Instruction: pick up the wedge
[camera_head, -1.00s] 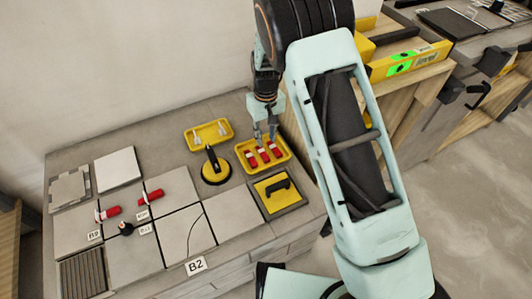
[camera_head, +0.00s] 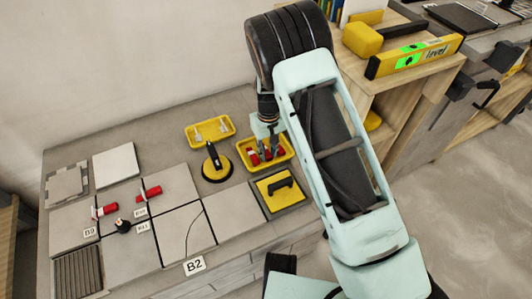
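Red wedges (camera_head: 254,159) lie in a yellow tray (camera_head: 246,168) at the right side of the tiled worktop. My gripper (camera_head: 271,153) is lowered over this tray, with its fingertips down among the wedges. The fingers look apart, with a red wedge between or just beside them; contact is too small to tell. The fingers partly hide the middle and right wedges. Two more red-handled pieces, one at the left (camera_head: 104,211) and one nearer the middle (camera_head: 149,193), lie on the tiles.
A second yellow tray (camera_head: 189,134) with small pale pieces stands behind. A yellow suction cup (camera_head: 217,174) is left of the wedge tray, and a yellow float (camera_head: 271,193) lies in front. A wooden shelf with a yellow level (camera_head: 415,55) stands at the right.

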